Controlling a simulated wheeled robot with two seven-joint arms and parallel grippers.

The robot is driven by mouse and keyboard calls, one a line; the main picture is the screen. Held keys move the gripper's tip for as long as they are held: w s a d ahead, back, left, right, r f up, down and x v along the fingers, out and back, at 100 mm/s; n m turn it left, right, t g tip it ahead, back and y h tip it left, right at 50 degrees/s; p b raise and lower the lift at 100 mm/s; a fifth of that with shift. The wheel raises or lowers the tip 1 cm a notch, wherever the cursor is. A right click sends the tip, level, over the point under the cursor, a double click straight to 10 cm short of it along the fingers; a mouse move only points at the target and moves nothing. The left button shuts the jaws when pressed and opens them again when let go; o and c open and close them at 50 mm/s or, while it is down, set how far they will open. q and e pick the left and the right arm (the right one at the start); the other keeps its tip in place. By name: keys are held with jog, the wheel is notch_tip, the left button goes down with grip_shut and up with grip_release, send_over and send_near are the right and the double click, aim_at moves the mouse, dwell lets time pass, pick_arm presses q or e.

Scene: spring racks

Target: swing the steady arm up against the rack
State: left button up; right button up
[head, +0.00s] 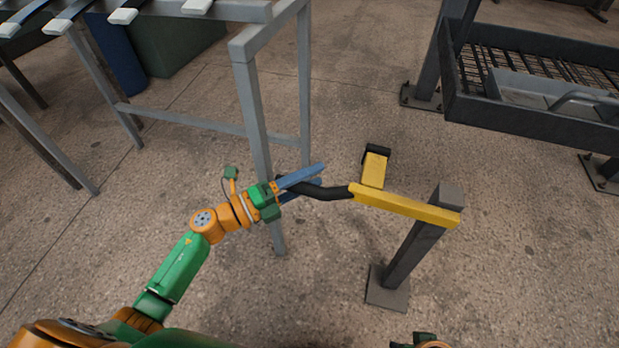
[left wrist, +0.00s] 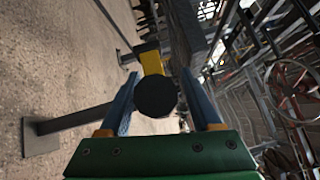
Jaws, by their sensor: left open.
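The steady arm (head: 405,205) is a yellow bar on top of a short dark post (head: 412,255) with a floor plate. A yellow piece with a black end (head: 375,168) sticks out from the bar toward the back. My left gripper is open, its blue fingers on either side of the handle's end. In the left wrist view the round black handle end (left wrist: 155,96) sits between the fingers; contact cannot be told. My right gripper does not show.
A grey steel frame (head: 252,90) with white-tipped rails stands at the left, its leg close behind my left gripper. A dark rack (head: 540,125) with a mesh tray stands at the back right. Bare concrete floor lies between them.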

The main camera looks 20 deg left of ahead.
pick_arm(q)
grip_shut()
dwell(1.4)
